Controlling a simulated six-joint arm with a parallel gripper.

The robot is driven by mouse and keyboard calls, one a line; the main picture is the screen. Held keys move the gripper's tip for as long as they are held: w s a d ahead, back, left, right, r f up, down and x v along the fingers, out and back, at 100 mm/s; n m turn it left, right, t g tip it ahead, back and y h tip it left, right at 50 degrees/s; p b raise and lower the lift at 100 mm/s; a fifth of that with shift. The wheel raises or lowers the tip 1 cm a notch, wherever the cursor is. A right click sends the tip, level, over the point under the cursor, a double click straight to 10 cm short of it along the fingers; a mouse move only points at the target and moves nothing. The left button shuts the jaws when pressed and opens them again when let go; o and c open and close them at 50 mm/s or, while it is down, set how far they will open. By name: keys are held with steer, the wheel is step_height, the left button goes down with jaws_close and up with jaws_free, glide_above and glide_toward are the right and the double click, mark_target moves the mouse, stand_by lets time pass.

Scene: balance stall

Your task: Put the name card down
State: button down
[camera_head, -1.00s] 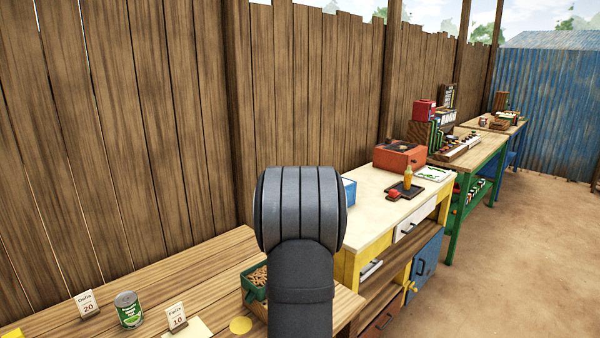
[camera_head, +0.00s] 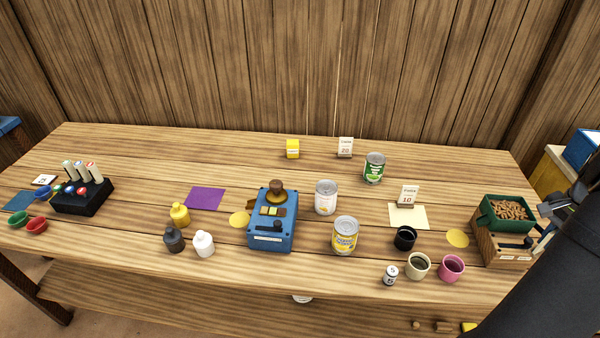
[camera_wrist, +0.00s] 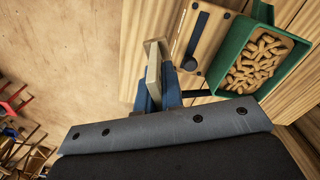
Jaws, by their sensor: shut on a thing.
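My gripper (camera_wrist: 168,88) is shut on a thin pale card with a wooden base (camera_wrist: 153,62), which I take to be the name card. The wrist view shows it mostly edge-on, so its print is hidden. In the head view my gripper (camera_head: 550,209) is at the table's right end, beside the crate with the green tray; the held card cannot be made out there. Other cards stand on the table (camera_head: 120,150): one reading 20 (camera_head: 345,147) at the back and one reading 10 (camera_head: 408,197) by a pale yellow sheet (camera_head: 409,217).
A green tray of peanuts (camera_head: 510,212) sits on a wooden crate with a dark lever, close to my gripper. Cans (camera_head: 344,236), cups (camera_head: 418,266) and a blue device (camera_head: 271,222) fill the middle and front. The back left of the table is clear.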

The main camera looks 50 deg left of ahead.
steer(key=r, duration=0.2)
steer(key=a+r, duration=0.1)
steer(key=r, duration=0.1)
steer(key=shift+r, duration=0.15)
steer(key=s+a+n, duration=0.3)
steer(key=a, duration=1)
steer(key=s+a+n, duration=0.2)
steer(key=a, duration=1.1)
steer(key=s+a+n, duration=0.3)
steer(key=a, duration=0.9)
steer(key=s+a+n, duration=0.4)
steer(key=s+a, duration=1.5)
steer(key=a, duration=0.1)
steer(key=s+a+f, duration=0.2)
steer(key=a+f, duration=0.1)
steer(key=f, duration=0.1)
steer(key=s+a+f, duration=0.3)
steer(key=f, duration=0.1)
steer(key=s+a+f, duration=0.2)
steer(key=a+f, duration=0.1)
steer(key=f, duration=0.1)
steer(key=shift+s+f, duration=0.15)
steer(key=shift+s, duration=0.05)
steer(key=shift+f, duration=1.9)
